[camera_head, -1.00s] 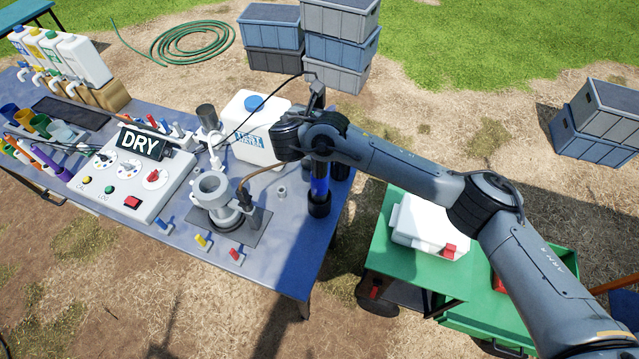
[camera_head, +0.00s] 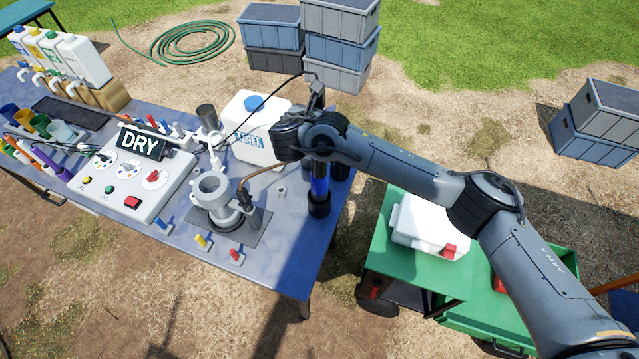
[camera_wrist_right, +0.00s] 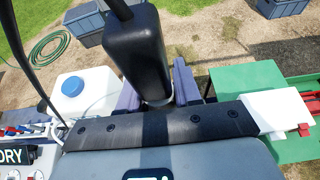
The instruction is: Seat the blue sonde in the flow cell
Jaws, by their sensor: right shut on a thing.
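The blue sonde (camera_head: 319,187) is a dark upright cylinder with a blue band and a black cable from its top, at the right end of the table in the head view. My right gripper (camera_wrist_right: 157,90) is shut on it; in the wrist view the sonde's black upper body (camera_wrist_right: 137,50) stands between the fingers. My wrist hides part of the sonde in the head view. The flow cell (camera_head: 213,186) is a grey open-topped cup on a dark plate, left of the sonde and apart from it. My left gripper is not in view.
A white jug with a blue cap (camera_head: 254,126) stands behind the flow cell. A control box with a DRY display (camera_head: 139,144) is at left. A brown hose (camera_head: 254,177) and small coloured valves (camera_head: 202,242) surround the cell. A green cart (camera_head: 388,250) stands right.

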